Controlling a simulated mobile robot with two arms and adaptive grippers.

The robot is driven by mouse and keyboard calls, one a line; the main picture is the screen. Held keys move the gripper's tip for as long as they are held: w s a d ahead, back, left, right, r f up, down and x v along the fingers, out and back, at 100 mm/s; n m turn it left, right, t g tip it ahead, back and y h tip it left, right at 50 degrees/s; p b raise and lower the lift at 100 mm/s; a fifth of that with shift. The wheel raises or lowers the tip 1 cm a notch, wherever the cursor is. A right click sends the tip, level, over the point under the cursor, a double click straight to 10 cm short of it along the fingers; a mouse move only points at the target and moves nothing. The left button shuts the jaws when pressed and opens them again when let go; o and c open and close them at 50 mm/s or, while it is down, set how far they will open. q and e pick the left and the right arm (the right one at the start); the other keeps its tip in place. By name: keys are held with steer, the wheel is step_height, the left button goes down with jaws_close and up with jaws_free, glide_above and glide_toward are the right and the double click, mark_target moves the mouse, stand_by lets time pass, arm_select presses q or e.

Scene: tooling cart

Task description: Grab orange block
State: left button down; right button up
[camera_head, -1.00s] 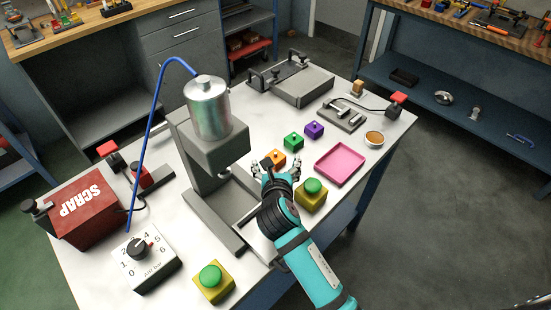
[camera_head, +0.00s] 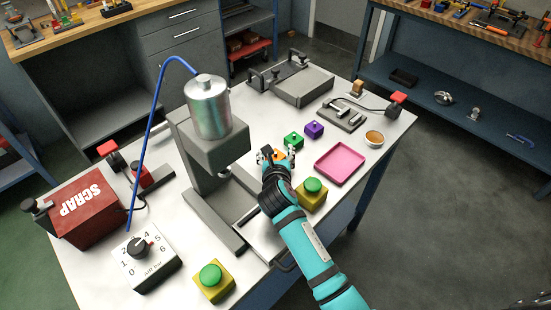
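The orange block (camera_head: 279,154) is on the white table, just right of the grey press stand, and is partly hidden by my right gripper. My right gripper (camera_head: 277,154) has one finger on each side of the block. Orange shows between the fingers; I cannot tell whether they touch it or have shut on it. My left gripper is not in view.
A green block (camera_head: 293,141) and a purple block (camera_head: 314,129) stand just behind. A pink tray (camera_head: 340,166) is to the right. A yellow box with a green button (camera_head: 312,193) stands close beside my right arm. The grey press (camera_head: 209,148) is on the left.

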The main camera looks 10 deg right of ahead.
steer(key=shift+s, duration=0.1)
jaws_close()
